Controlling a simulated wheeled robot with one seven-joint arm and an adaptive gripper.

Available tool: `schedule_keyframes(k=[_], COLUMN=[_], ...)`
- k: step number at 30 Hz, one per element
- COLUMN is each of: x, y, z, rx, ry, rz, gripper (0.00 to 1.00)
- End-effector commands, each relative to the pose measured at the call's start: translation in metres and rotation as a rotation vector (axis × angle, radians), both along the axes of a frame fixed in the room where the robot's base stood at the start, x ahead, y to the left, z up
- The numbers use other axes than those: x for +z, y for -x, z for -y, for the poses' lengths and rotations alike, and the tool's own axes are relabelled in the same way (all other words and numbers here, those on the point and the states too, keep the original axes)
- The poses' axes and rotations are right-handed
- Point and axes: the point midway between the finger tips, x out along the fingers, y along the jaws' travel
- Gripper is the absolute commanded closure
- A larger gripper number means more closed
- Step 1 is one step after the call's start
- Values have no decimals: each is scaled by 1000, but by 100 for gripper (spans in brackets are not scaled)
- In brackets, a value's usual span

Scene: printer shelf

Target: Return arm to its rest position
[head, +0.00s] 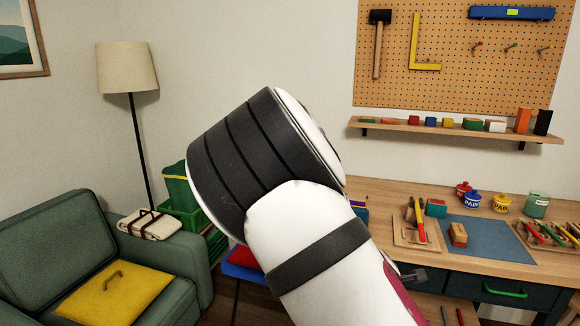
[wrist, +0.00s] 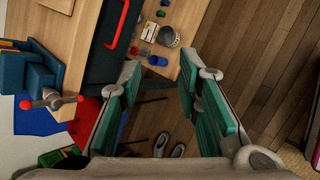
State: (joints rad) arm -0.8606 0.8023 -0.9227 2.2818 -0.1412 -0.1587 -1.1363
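My gripper (wrist: 160,82) shows in the wrist view with its two teal-padded fingers spread apart. It is open, and nothing is between the pads. Below it are the wooden floor and part of a wooden surface with small items. In the head view my white arm with black bands fills the middle, raised in front of the camera. I cannot make out the gripper in that view. The arm hides part of the workbench's left end.
The workbench (head: 450,190) stands at right with a blue mat (head: 485,238), jars and tool trays. A shelf (head: 460,130) and pegboard (head: 455,90) are above it. A green armchair (head: 50,235) and lamp (head: 127,68) stand left. Slippers (wrist: 170,148) lie on the floor.

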Motion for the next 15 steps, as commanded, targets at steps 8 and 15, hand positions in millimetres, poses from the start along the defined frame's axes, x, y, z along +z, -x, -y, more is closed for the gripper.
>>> schedule_keyframes(k=[8,15], x=[32,83], y=[55,100], z=[-13,-32], rx=[-381,-646], ry=[-380,-643], rz=[4,7], gripper=[69,69])
